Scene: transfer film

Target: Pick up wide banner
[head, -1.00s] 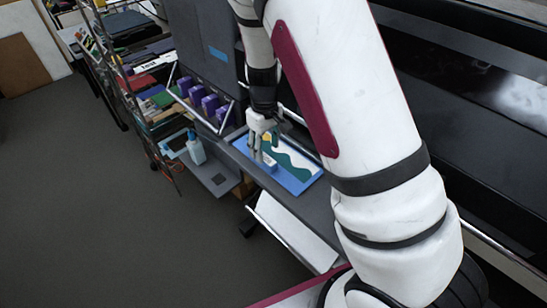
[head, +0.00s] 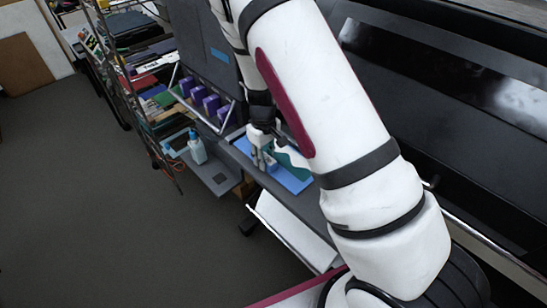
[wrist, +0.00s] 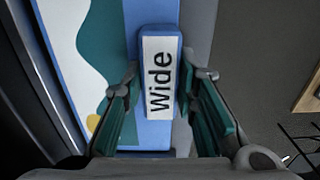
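The wide banner (head: 294,181) is a flat blue-bordered panel with white and dark teal wavy shapes, lying on the grey ledge. It also shows in the wrist view (wrist: 100,50). A blue block with a white label reading "Wide" (wrist: 160,80) sits at the panel's edge. My gripper (wrist: 162,76) is open, with its teal-padded fingers on either side of this block. Whether the pads touch it I cannot tell. In the head view, my gripper (head: 262,160) points down over the panel's left part and, with my arm, hides some of it.
Purple boxes (head: 211,105) stand in a rack left of the ledge. A spray bottle (head: 197,148) stands on a lower shelf (head: 216,176). A white sheet (head: 290,230) hangs below the ledge. A large dark machine (head: 440,90) is at the right. The floor at left is clear.

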